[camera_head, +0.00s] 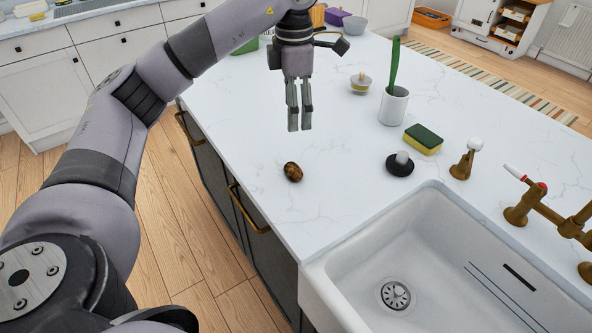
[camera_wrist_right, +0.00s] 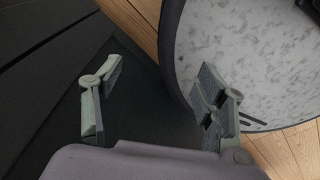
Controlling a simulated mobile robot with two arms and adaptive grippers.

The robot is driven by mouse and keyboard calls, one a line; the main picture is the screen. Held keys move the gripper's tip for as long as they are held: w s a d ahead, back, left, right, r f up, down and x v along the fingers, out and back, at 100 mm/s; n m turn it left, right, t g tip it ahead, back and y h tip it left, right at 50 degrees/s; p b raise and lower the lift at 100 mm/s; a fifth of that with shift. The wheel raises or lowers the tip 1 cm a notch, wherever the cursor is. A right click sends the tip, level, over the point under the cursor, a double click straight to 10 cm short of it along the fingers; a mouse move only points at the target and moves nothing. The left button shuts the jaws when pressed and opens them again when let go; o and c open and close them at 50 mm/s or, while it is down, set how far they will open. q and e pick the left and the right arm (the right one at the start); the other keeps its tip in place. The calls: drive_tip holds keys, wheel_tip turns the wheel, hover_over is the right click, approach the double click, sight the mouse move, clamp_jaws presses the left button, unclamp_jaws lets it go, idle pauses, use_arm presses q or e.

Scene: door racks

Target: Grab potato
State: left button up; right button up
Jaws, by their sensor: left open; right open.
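The potato (camera_head: 293,172) is small, brown and mottled. It lies on the white marble-look countertop (camera_head: 340,210), near the counter's left edge, in the head view. My left gripper (camera_head: 300,128) points down above the counter, a little beyond the potato in the picture. It is open with a narrow gap, holds nothing and is apart from the potato. My right gripper (camera_wrist_right: 162,105) shows only in the right wrist view. Its fingers are wide apart with nothing between them. The potato is not in that view.
A white sink (camera_head: 440,250) with a brass tap (camera_head: 545,208) lies right of the potato. The counter around the potato is clear.

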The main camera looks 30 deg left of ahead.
use_arm(q)
drive_tip(key=p, duration=0.2)
hover_over(293, 167)
wheel_tip(293, 167, down, 12)
drive_tip(key=shift+d+r, duration=0.15)
drive_tip(key=shift+r, duration=0.1)
drive_tip(key=f+p, duration=0.1)
drive_tip(key=f, duration=0.3)
drive_tip(key=shift+a+f+p, duration=0.2)
drive_tip(key=shift+f+p, duration=0.15)
drive_tip(key=shift+f, duration=0.4)
drive_tip(key=c, duration=1.1)
